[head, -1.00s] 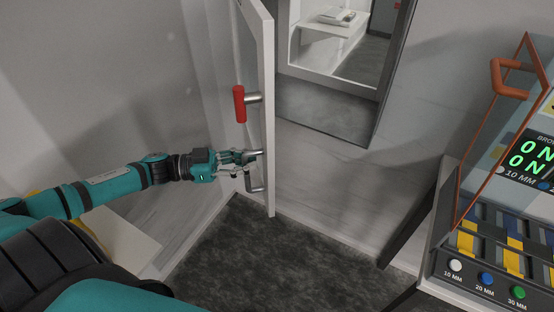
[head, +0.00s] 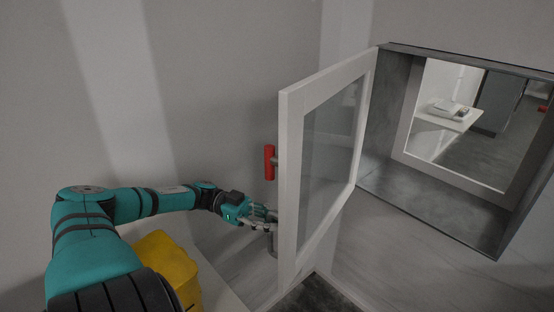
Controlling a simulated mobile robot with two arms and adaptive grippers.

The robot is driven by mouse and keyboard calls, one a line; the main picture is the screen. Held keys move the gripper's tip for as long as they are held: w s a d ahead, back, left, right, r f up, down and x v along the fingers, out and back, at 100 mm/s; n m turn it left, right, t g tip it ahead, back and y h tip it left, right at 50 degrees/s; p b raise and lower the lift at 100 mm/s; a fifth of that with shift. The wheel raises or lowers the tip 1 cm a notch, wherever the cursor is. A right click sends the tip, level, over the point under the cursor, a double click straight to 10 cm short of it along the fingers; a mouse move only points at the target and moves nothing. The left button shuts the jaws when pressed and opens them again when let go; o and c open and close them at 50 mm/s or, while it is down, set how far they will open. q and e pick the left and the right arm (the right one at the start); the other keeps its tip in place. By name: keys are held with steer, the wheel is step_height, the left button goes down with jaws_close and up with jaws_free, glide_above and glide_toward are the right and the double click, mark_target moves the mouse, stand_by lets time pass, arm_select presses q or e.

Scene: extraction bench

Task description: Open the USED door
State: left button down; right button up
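A white-framed glass door (head: 291,175) stands swung open from a grey wall cabinet (head: 430,195). No label can be read on it. A red handle (head: 269,162) sticks out from the door's free edge. A metal handle (head: 272,241) sits lower on the same edge. My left gripper (head: 266,219) is at the door's free edge, below the red handle and by the metal handle. Its fingers are small and partly against the door, so I cannot tell whether they are closed on the handle. My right gripper is not in view.
The cabinet's inside looks empty, with a framed opening (head: 400,140) in its back showing a white shelf beyond. A yellow object (head: 168,268) stands on a pale surface (head: 222,290) at the lower left. Grey walls close in behind the door.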

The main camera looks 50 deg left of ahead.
mark_target(271, 211)
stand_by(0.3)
arm_select(q)
steer(key=c, duration=1.3)
jaws_free()
steer(key=shift+s+a+r, duration=0.1)
steer(key=shift+s+r, duration=0.05)
steer(key=shift+r, duration=2.3)
step_height(271, 211, up, 5)
steer(key=shift+f, duration=0.15)
steer(key=shift+r, duration=0.2)
steer(key=shift+w, duration=0.2)
